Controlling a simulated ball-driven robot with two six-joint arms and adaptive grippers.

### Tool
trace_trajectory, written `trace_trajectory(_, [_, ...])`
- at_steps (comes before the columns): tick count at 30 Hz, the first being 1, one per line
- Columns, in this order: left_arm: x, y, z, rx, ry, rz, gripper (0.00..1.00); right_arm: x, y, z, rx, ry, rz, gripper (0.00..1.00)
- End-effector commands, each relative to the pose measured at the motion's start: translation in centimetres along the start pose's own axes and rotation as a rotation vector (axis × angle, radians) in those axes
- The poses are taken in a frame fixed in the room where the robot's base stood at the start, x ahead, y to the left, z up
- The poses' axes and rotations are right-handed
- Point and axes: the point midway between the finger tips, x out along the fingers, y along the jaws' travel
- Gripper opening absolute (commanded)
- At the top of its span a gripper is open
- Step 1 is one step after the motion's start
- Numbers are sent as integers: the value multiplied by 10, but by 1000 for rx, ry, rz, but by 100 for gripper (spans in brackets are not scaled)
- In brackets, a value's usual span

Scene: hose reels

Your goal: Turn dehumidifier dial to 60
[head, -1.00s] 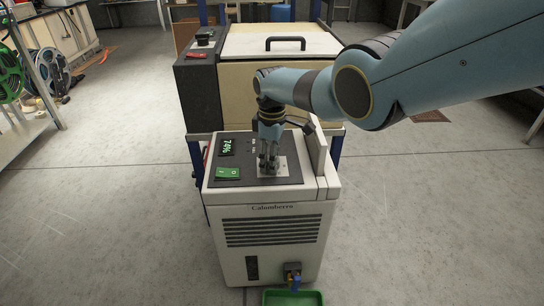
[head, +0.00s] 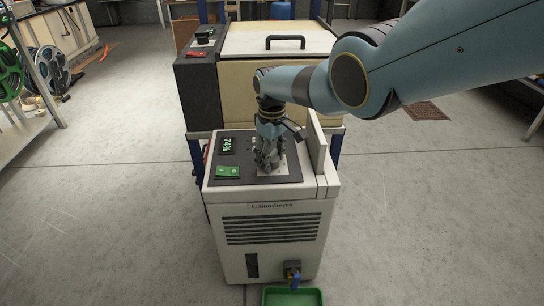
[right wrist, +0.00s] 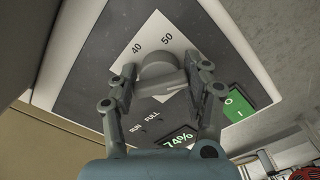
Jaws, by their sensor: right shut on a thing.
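The dehumidifier (head: 272,240) is a pale box with a dark top panel in the head view. Its dial (right wrist: 158,68) is a grey round knob with a raised bar, on a light plate; the numbers 40 and 50 show beside it in the right wrist view, and other marks are hidden. My right gripper (right wrist: 163,74) is shut on the dial, one finger on each side. In the head view my right gripper (head: 268,160) points down onto the panel and covers the dial. The display (head: 227,145) reads 74%. My left gripper is not in view.
A green rocker switch (head: 228,171) sits on the panel near the fingers. A raised flap (head: 316,145) stands at the panel's right. A cream chest (head: 280,85) is close behind. A green tray (head: 292,297) lies in front, below a tap. Open floor lies on both sides.

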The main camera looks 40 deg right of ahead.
Motion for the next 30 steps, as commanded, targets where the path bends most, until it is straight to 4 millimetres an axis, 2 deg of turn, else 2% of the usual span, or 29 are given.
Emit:
trace_trajectory(7, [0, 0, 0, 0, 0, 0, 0, 0, 0, 0, 2, -1, -1, 17])
trace_trajectory(8, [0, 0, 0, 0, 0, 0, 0, 0, 0, 0, 1, -1, -1, 50])
trace_trajectory(11, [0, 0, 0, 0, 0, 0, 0, 0, 0, 0, 1, -1, -1, 62])
trace_trajectory(23, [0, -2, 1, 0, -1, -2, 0, -5, 0, -1, 0, 1, 0, 62])
trace_trajectory(30, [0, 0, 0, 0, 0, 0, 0, -32, 0, 0, 0, 4, 2, 62])
